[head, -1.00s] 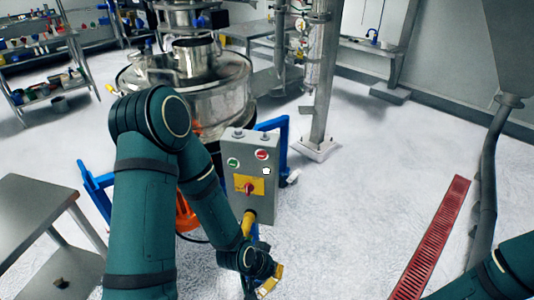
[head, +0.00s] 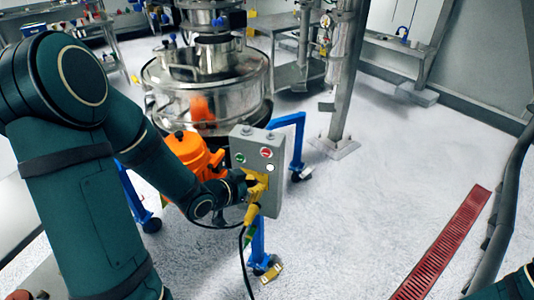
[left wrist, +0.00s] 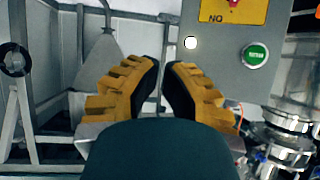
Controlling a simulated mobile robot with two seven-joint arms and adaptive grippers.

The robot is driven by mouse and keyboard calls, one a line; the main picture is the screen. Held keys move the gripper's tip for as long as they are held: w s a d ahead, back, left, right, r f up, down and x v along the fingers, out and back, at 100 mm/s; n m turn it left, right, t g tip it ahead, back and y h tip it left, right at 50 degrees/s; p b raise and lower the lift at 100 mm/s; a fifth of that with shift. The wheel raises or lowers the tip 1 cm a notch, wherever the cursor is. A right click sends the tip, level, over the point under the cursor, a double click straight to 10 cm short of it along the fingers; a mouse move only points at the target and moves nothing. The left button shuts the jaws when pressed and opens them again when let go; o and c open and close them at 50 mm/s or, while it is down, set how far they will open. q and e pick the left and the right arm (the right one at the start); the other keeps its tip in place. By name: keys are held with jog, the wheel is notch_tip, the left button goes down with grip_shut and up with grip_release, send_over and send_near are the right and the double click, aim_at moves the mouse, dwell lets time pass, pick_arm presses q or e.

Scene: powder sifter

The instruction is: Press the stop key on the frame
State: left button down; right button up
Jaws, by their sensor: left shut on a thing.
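The grey control box (head: 245,145) on the blue frame carries a green key (head: 240,158), a red key (head: 266,153) and a white mark. The red key looks like the stop key. The red key is uncovered in the head view. My right gripper is out of view.
A yellow plug (head: 252,215) with a dark cable hangs under the box. The blue frame leg (head: 258,240) stands on a caster. A steel sifter (head: 212,95) and an orange motor (head: 190,155) are behind and left. The floor to the right is clear, with a red grate (head: 440,245).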

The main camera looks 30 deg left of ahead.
aim_at(266, 153)
pick_arm(q)
jog(key=shift+w+a+p, duration=0.25)
jog(key=shift+w, duration=1.2)
jog(key=shift+w+a+p, duration=0.2)
jog(key=shift+w, duration=1.25)
jog(key=shift+w+a+p, duration=0.25)
jog(key=shift+w, duration=1.2)
jog(key=shift+w, duration=0.2)
jog(key=shift+w, duration=0.25)
jog(key=shift+w+a, duration=0.15)
jog(key=shift+w, duration=0.25)
jog(key=shift+s, duration=0.8)
jog(key=shift+s, duration=0.1)
